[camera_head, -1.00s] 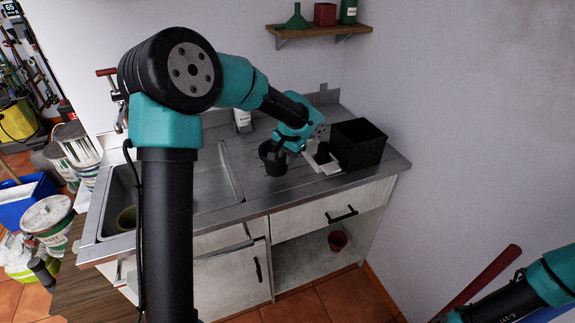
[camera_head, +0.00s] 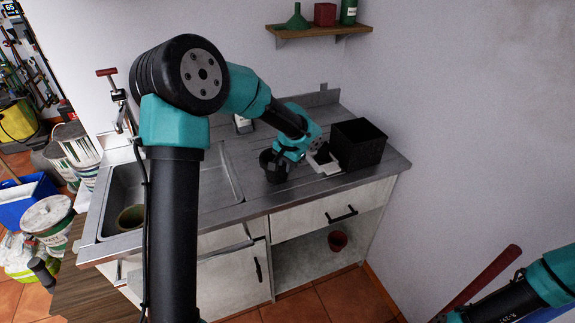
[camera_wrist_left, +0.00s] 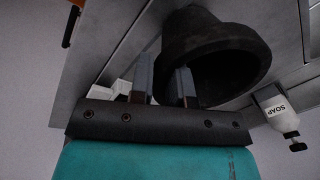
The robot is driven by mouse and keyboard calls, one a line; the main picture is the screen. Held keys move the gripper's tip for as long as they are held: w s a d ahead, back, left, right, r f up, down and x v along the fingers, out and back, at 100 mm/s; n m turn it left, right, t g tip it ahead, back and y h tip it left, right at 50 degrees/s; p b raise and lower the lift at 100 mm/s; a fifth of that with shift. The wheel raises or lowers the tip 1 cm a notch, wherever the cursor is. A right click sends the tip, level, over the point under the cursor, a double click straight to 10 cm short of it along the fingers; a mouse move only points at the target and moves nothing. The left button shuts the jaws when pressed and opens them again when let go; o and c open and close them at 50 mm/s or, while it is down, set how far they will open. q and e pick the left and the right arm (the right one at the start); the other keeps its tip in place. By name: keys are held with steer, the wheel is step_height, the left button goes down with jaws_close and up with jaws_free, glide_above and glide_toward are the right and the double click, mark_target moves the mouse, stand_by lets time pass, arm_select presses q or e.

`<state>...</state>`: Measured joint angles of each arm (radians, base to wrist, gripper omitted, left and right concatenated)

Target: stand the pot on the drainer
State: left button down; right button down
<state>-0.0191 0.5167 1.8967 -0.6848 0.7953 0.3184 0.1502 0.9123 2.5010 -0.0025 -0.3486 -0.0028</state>
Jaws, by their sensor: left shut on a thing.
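The pot (camera_head: 274,171) is dark, close to black, and hangs upright over the ribbed steel drainer (camera_head: 215,190) to the right of the sink basin. My left gripper (camera_head: 279,156) is shut on its wall at the rim. In the left wrist view the two fingers (camera_wrist_left: 163,82) straddle the rim of the pot (camera_wrist_left: 218,55), one outside and one at the mouth. I cannot tell whether the pot's base touches the drainer. Part of my right arm shows at the lower right, but its gripper is out of frame.
A black box (camera_head: 358,146) and a white item (camera_head: 323,163) stand just right of the pot. A soap bottle (camera_head: 243,124) is behind it, also in the left wrist view (camera_wrist_left: 275,107). An olive round vessel (camera_head: 131,218) lies in the basin. The counter's front strip is clear.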

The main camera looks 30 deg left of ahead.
arm_select(q)
steer(key=shift+f, duration=0.15)
steer(key=c, duration=1.1)
jaws_free()
step_height(320, 180, up, 12)
steer(key=d, duration=0.1)
steer(key=shift+s+d, duration=0.25)
steer(key=shift+s, duration=0.15)
